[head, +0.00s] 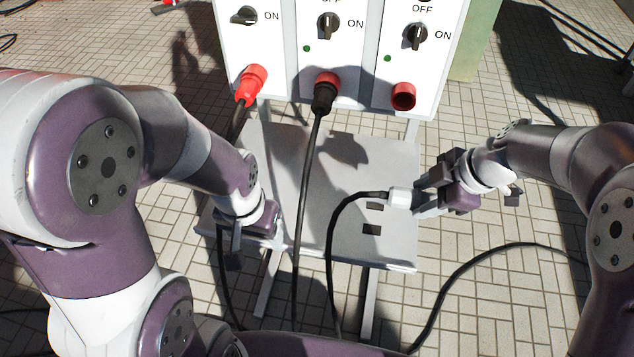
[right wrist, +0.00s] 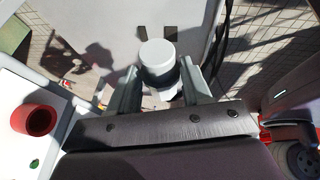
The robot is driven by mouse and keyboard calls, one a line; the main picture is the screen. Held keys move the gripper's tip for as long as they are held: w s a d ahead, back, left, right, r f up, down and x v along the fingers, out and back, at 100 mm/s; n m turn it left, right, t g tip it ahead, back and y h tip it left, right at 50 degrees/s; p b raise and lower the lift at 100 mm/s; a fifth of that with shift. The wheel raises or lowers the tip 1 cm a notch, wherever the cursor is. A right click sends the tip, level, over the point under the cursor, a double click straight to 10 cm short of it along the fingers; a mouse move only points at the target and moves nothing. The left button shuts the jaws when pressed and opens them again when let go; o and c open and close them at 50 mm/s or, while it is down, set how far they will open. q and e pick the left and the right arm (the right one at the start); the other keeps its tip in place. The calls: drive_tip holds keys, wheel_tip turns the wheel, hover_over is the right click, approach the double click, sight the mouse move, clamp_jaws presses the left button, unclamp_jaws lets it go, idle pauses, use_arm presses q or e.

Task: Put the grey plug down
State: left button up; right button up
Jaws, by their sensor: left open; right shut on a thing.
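The grey plug (head: 401,198) is light grey to white, with a black cable running left and down from it. My right gripper (head: 418,201) is shut on it and holds it over the right part of the grey shelf (head: 390,150). In the right wrist view the plug (right wrist: 159,62) sits between the two fingers (right wrist: 159,85). I cannot tell whether the plug touches the shelf. My left gripper (head: 238,240) is open and empty at the shelf's left edge, pointing down.
A white switch panel (head: 350,55) stands behind the shelf. A red plug (head: 250,85) and a black plug (head: 324,92) are in its left and middle sockets. The right red socket (head: 403,96) is empty. The shelf has rectangular holes (head: 371,230). Cables hang across its front edge.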

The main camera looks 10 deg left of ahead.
drive_tip(key=w+a+f, duration=0.1)
drive_tip(key=a+f, duration=0.1)
drive_tip(key=a, duration=0.1)
drive_tip(key=w+a+f+p, duration=0.1)
drive_tip(key=w+a+f, duration=0.1)
drive_tip(key=a, duration=0.1)
drive_tip(key=w+a+f+p, duration=0.1)
drive_tip(key=w+a+f, duration=0.1)
drive_tip(key=a, duration=0.1)
drive_tip(key=shift+a+f, duration=0.35)
drive_tip(key=shift+a, duration=0.05)
wheel_tip(320, 180, down, 4)
drive_tip(key=shift+a+r, duration=0.1)
drive_tip(key=shift+w+f, duration=0.15)
drive_tip(key=shift+f, duration=0.1)
drive_tip(key=shift+f+b, duration=0.15)
drive_tip(key=shift+b, duration=0.25)
drive_tip(key=o, duration=1.2)
drive_tip(key=shift+o, duration=0.2)
